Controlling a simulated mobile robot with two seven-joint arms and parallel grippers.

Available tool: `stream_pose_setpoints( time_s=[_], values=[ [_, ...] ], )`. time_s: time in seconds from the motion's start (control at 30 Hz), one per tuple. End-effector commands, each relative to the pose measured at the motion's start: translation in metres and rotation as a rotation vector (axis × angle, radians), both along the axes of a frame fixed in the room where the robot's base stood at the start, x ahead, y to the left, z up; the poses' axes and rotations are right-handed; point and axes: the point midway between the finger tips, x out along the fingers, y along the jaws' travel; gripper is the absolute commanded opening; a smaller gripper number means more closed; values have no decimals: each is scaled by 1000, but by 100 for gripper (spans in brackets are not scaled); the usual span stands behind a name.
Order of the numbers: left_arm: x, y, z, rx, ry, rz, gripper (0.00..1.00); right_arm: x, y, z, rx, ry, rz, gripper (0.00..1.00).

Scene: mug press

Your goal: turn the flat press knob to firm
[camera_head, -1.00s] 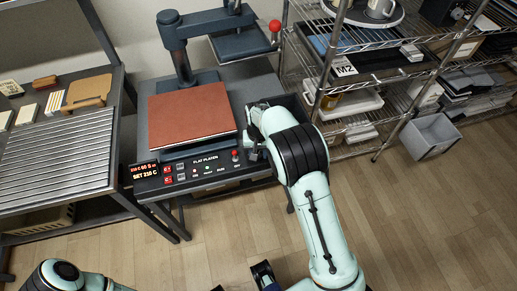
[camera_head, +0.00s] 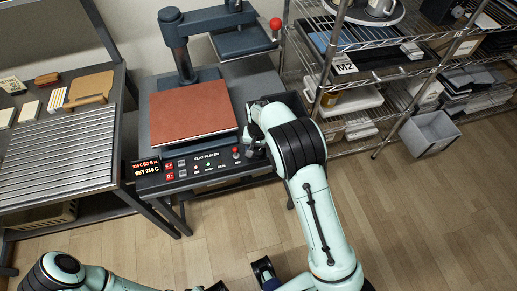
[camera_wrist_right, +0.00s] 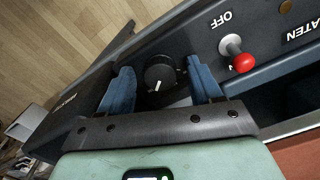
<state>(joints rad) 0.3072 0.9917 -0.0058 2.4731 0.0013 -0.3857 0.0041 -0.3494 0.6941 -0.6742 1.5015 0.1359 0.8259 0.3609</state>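The flat press (camera_head: 196,112) stands on a dark table, with a reddish-brown platen and a black front panel. In the right wrist view the black round knob (camera_wrist_right: 160,73) with a white pointer line sits on that panel; the pointer runs toward the bottom of the picture. My right gripper (camera_wrist_right: 160,68) is open, one blue finger on each side of the knob, with a visible gap on both sides. The lettering by the knob is too small to read. In the head view my right gripper hides the knob. My left arm (camera_head: 62,270) is low at the left; its finger state is unclear.
A red-tipped toggle switch (camera_wrist_right: 240,62) marked OFF stands near the right finger in the wrist view. The press head with a red ball handle (camera_head: 275,24) is swung aside. A wire rack (camera_head: 335,75) stands close to the right. Floor is clear in front.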

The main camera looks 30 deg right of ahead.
Motion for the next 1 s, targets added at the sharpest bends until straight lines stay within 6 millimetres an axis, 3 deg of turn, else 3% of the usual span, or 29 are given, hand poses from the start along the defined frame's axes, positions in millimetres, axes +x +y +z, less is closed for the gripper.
stream_pose_setpoints(
  time_s=[0.37,0.8,1.0],
  values=[
    [0,0,1,0,0,0,0,1,0,9,-1,-4,3,63],
    [4,0,13,0,-5,-1,0,2,0,100,0,-6,3,63],
    [5,0,16,0,-6,0,0,1,0,127,-1,-3,2,63]
  ],
)
